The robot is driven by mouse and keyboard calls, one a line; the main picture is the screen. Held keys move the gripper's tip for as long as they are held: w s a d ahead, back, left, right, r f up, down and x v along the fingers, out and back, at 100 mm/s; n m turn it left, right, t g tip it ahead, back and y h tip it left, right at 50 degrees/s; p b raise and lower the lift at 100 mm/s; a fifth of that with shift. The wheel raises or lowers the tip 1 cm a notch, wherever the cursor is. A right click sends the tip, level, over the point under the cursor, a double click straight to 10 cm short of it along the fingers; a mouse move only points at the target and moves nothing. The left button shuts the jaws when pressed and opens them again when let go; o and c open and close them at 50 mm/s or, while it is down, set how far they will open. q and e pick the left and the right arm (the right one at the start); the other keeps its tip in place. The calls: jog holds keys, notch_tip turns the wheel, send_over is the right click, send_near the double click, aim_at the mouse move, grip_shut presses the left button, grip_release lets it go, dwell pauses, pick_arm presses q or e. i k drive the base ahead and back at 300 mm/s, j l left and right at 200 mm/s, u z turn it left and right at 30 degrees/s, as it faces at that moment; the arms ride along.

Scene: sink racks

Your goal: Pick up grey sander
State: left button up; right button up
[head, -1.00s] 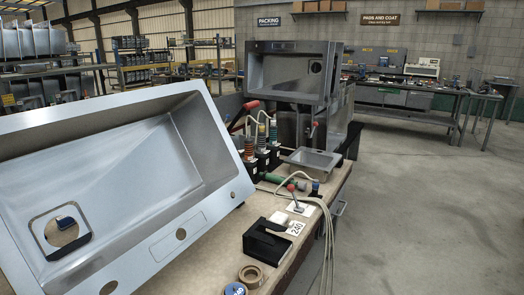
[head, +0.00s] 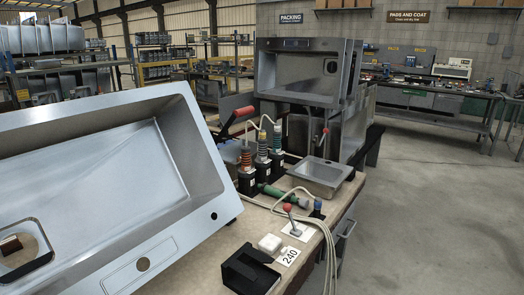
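I cannot clearly make out a grey sander in the head view. Several upright tools with coloured bands stand in black holders on the bench, among them one with an orange-red band (head: 246,160) and one with a teal band (head: 277,140). A green cylindrical tool (head: 270,190) lies in front of them, with pale hoses running past it. Neither of my grippers is in view.
A large tilted steel sink (head: 100,160) fills the left. A small metal basin (head: 322,174) sits at the bench's far right. A black holder (head: 248,270), white block (head: 270,243) and "240" tag (head: 289,256) lie nearer. Open floor (head: 430,220) spreads right.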

aim_at(262, 162)
jog(key=i+l+u, duration=0.1)
jog(key=i+l, duration=0.3)
jog(key=l, duration=0.2)
jog(key=i+l+u, duration=0.15)
jog(key=i+l, duration=0.25)
jog(key=l, duration=0.25)
jog(key=i+l+u, duration=0.15)
jog(key=l, duration=0.15)
jog(key=i+l+u, duration=0.1)
jog(key=l, duration=0.25)
jog(key=i, duration=0.05)
